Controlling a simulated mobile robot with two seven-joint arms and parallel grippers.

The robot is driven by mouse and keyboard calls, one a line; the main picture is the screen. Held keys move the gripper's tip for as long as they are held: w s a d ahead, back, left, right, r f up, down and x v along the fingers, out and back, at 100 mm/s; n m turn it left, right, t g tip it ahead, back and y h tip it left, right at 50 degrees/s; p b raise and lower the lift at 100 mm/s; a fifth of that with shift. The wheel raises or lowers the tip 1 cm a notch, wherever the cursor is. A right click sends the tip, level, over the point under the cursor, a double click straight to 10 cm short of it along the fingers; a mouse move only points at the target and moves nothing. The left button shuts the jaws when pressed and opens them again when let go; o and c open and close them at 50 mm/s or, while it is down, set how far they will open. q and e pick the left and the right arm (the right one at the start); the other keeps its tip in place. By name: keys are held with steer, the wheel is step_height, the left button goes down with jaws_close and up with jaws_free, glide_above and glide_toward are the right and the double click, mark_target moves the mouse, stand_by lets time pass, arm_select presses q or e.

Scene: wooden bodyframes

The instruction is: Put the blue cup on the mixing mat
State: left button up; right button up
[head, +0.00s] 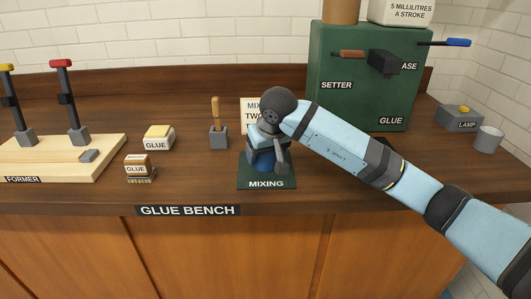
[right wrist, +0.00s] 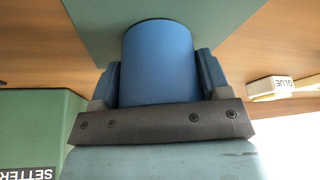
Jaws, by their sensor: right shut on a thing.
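The blue cup (head: 261,160) is at the dark green mixing mat (head: 246,181) in the head view, partly hidden by my right gripper (head: 270,154). In the right wrist view the blue cup (right wrist: 158,62) sits between the two fingers of the right gripper (right wrist: 158,80), which is shut on it. The green mat (right wrist: 225,18) shows behind the cup there. The cup is over the mat's area; I cannot tell if its base touches the mat. My left gripper is not in view.
A green glue setter box (head: 345,95) stands behind on the right, with a lamp block (head: 459,118) and a grey cup (head: 488,139) beyond it.

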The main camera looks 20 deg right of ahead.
steer(key=shift+f, duration=0.1)
steer(key=o, duration=1)
